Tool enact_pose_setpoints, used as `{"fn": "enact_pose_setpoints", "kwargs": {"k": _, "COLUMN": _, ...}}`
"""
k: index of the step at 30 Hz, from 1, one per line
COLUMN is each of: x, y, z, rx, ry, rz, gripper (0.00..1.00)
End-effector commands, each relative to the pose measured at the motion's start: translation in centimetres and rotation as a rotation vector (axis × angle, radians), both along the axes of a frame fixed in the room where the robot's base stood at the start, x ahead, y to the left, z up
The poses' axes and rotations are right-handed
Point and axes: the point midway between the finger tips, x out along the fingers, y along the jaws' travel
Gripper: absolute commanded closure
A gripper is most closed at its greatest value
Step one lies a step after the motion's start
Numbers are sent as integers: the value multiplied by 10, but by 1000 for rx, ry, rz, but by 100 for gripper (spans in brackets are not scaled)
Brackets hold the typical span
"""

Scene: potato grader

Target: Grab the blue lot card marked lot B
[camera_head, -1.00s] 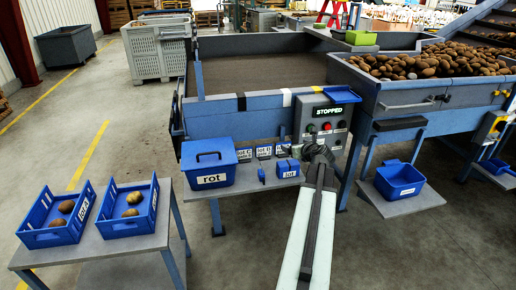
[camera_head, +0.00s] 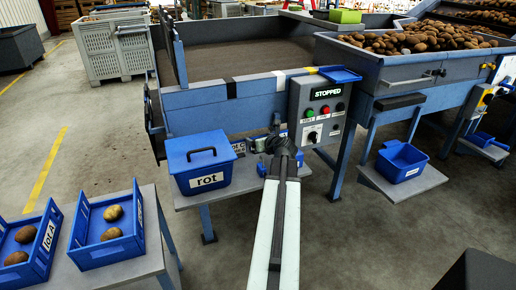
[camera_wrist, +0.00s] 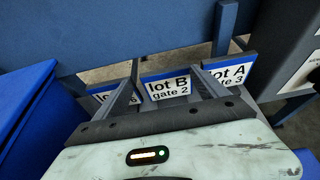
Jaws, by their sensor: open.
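The blue lot B card (camera_wrist: 167,87), with a white label reading "lot B gate 2", stands upright in the middle of the wrist view. My gripper (camera_wrist: 160,76) is open, one finger at each side of this card's label, with part of the card's edges hidden by the fingers. I cannot tell whether either finger touches it. In the head view my gripper (camera_head: 283,146) is over the small shelf below the control panel, and my arm hides most of the cards.
The lot A card (camera_wrist: 230,72) stands close on the right. Another blue card (camera_wrist: 103,97) on the left is partly hidden by a finger. The blue rot box (camera_head: 200,163) stands left on the shelf. The control panel (camera_head: 319,112) reading "STOPPED" rises behind on the right.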

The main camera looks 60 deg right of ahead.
Motion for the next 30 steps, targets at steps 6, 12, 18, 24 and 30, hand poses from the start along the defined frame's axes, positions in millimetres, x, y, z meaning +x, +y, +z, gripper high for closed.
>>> {"fn": "enact_pose_setpoints", "kwargs": {"k": 6, "x": 9, "y": -21, "z": -10, "rx": 0, "ry": 0, "rz": -14, "gripper": 17}}
{"fn": "enact_pose_setpoints", "kwargs": {"k": 12, "x": 13, "y": -32, "z": -16, "rx": 1, "ry": -1, "rz": -21, "gripper": 17}}
{"fn": "enact_pose_setpoints", "kwargs": {"k": 18, "x": 37, "y": -52, "z": -30, "rx": 0, "ry": 0, "rz": -23, "gripper": 17}}
{"fn": "enact_pose_setpoints", "kwargs": {"k": 24, "x": 40, "y": -53, "z": -29, "rx": 0, "ry": 0, "rz": -25, "gripper": 17}}
{"fn": "enact_pose_setpoints", "kwargs": {"k": 30, "x": 39, "y": -53, "z": -29, "rx": 0, "ry": 0, "rz": -25, "gripper": 59}}
